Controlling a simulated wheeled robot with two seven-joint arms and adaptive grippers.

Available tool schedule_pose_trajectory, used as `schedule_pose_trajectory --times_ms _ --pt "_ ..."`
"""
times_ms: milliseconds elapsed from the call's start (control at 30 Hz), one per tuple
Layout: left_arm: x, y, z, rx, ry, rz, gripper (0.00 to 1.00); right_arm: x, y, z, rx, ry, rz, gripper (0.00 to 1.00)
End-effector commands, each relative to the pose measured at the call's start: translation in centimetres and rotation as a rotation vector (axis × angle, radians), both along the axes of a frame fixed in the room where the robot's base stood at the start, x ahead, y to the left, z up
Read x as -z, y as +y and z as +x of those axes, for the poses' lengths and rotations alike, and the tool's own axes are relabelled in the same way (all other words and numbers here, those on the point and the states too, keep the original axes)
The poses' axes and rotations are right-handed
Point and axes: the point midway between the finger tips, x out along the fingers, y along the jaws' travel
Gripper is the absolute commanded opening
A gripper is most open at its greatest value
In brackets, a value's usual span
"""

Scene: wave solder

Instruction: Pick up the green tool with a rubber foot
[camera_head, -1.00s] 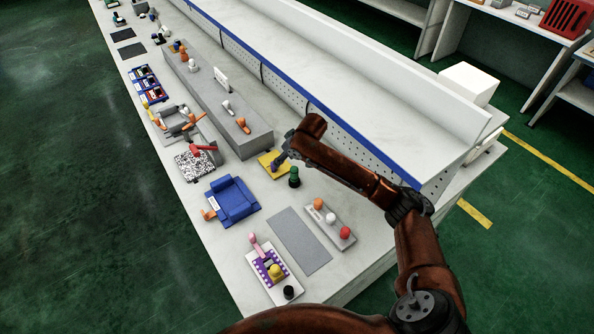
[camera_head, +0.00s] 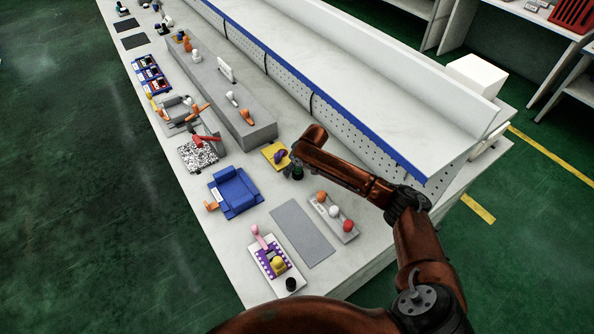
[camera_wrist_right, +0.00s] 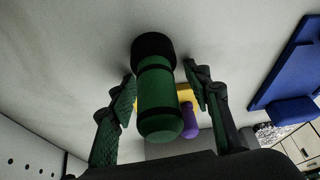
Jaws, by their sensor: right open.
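The green tool (camera_wrist_right: 158,100) is a rounded green cylinder with dark bands and a wide black foot (camera_wrist_right: 153,46). In the right wrist view it stands between the two fingers of my right gripper (camera_wrist_right: 160,75). The fingers are open, one on each side, with a visible gap to the tool. In the head view my right gripper (camera_head: 293,170) is over the tool's spot and hides most of it; only a dark part shows. My left gripper is not in view.
A yellow plate (camera_head: 269,150) with a purple tool (camera_head: 281,155) is close beside my right gripper. A blue fixture (camera_head: 235,192), a grey mat (camera_head: 302,233) and a tray of coloured knobs (camera_head: 334,223) lie nearer. A grey raised block (camera_head: 222,97) stands beyond.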

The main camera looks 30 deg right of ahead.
Motion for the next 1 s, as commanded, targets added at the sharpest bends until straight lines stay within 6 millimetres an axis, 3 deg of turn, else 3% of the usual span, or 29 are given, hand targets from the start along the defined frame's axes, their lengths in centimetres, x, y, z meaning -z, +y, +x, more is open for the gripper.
schedule_pose_trajectory --times_ms 100,767,1000 --pt "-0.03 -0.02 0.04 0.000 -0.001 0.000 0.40 -0.08 0.01 0.01 0.000 -0.001 0.000 0.45" --pt "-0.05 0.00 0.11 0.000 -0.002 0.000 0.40 -0.09 0.01 -0.01 -0.001 -0.001 0.000 0.00" --pt "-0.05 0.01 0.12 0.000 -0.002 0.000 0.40 -0.12 0.00 0.01 -0.001 -0.001 0.000 0.00"
